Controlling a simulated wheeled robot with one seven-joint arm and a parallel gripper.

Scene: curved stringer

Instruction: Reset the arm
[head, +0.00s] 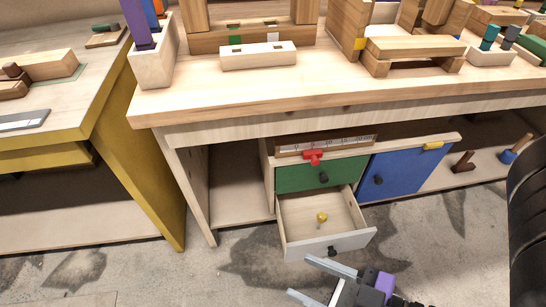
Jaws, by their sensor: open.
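My gripper (322,281) is at the bottom of the head view, just in front of the workbench's lower drawer. Its two grey fingers are spread apart with nothing between them. The white lower drawer (340,243) is pulled open, and a small yellow knob-like piece (321,217) stands inside it. The green drawer (300,177) above it looks shut. Part of my arm shows as a dark shape at the right edge.
The wooden workbench (300,97) holds several wooden blocks and fixtures. A blue cabinet front (405,174) is right of the drawers. A red piece (313,157) sits above the green drawer. A yellow-sided table (150,150) stands left. Concrete floor (180,280) is bare at lower left.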

